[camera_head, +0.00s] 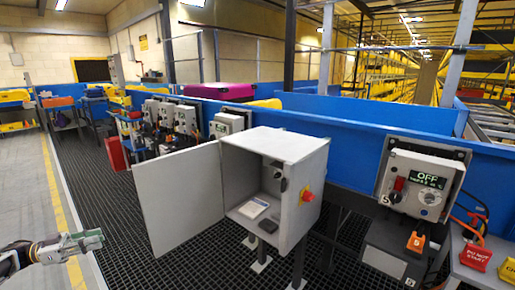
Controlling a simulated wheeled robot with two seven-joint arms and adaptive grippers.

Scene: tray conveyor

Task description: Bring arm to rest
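My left gripper (84,243) is low at the left edge, over the grey floor beside the yellow line. Its fingers point right. It is small in the picture, and whether the fingers are apart or together is unclear. I see nothing held in it. It is apart from the open cabinet door (180,197) to its right. My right gripper is not in view.
A grey cabinet (305,172) with a red knob stands open at the centre, with small items inside. A blue conveyor wall (350,136) runs behind it. A control box (420,180) reading OFF is at right. Dark grating (115,205) lies left of the door.

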